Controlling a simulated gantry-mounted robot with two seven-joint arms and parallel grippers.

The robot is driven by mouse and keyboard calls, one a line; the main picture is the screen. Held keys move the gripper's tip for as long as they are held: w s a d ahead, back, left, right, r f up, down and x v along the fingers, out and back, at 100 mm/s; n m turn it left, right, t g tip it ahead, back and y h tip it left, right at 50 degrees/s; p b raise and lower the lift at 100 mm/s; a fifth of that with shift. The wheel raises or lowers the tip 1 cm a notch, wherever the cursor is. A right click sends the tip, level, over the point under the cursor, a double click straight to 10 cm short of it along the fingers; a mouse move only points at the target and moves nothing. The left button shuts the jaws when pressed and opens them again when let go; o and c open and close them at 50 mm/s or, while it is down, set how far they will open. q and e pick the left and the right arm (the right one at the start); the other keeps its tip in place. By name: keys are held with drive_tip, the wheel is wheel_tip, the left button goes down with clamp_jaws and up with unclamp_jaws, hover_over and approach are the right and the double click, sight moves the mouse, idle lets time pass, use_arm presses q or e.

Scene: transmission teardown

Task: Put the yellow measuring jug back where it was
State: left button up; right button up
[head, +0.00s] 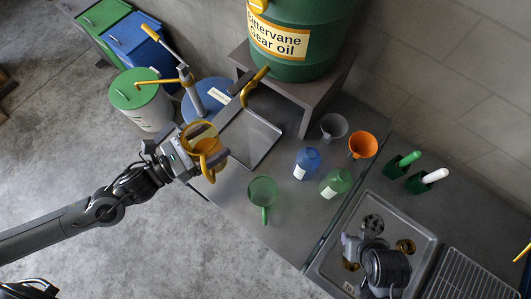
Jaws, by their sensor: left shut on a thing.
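The yellow measuring jug (203,132) is in the head view, left of centre, with its round rim facing up toward the camera. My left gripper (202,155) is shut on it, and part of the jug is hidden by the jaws. The jug appears raised beside the left front edge of the dark counter (228,192), near a grey tray. I cannot tell its exact height. A grey and black form over the sink may be part of my right arm; no right fingertips show clearly.
The grey tray (250,137) lies behind the jug. A green jug (263,191), blue bottle (307,162), green bottle (335,182), grey funnel (334,126) and orange funnel (362,145) stand right of it.

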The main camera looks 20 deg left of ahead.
use_arm(q)
drive_tip(key=w+d+r, duration=0.2)
drive_tip(key=d+r, duration=0.6)
drive_tip(key=d, duration=0.3)
drive_tip(key=w+d+r, duration=0.3)
drive_tip(key=d+r, duration=0.5)
drive_tip(key=d, duration=0.4)
drive_tip(key=w+d+r, duration=0.2)
drive_tip(key=d+r, duration=0.7)
drive_tip(key=d, duration=0.2)
drive_tip(key=shift+w+d, duration=0.2)
drive_tip(key=shift+w, duration=0.15)
